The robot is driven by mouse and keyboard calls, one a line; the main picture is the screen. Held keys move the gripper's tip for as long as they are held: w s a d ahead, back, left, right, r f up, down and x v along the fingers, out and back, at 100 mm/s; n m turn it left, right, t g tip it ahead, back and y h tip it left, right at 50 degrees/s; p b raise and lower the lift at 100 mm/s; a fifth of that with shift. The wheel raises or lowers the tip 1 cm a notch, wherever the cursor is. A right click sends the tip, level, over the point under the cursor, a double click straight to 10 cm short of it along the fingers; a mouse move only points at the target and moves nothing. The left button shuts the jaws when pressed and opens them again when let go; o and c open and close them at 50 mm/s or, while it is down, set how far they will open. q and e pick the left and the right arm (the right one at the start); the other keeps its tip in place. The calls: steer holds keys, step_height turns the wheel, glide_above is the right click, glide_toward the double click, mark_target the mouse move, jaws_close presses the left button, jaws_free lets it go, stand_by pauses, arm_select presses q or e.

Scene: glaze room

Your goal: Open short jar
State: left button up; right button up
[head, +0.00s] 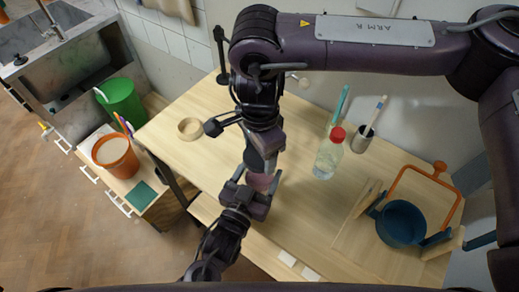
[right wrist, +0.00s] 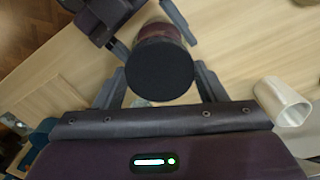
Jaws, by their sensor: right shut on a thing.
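The short jar (head: 260,182) has a dull reddish-purple body and shows below the middle of the head view. Its round black lid (right wrist: 160,68) faces the camera in the right wrist view. My right gripper (head: 258,160) comes from above, shut on the lid, with one finger on each side. My left gripper (head: 257,177) comes from the lower left, its fingers spread on both sides of the jar body. It looks open, with a small gap on the left side. The lid sits against the body; I see no clear gap there.
A small wooden bowl (head: 190,129) stands left.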

steer(key=shift+r, duration=1.85)
arm_select(q)
steer(key=o, duration=1.9)
steer(key=shift+o, duration=0.2)
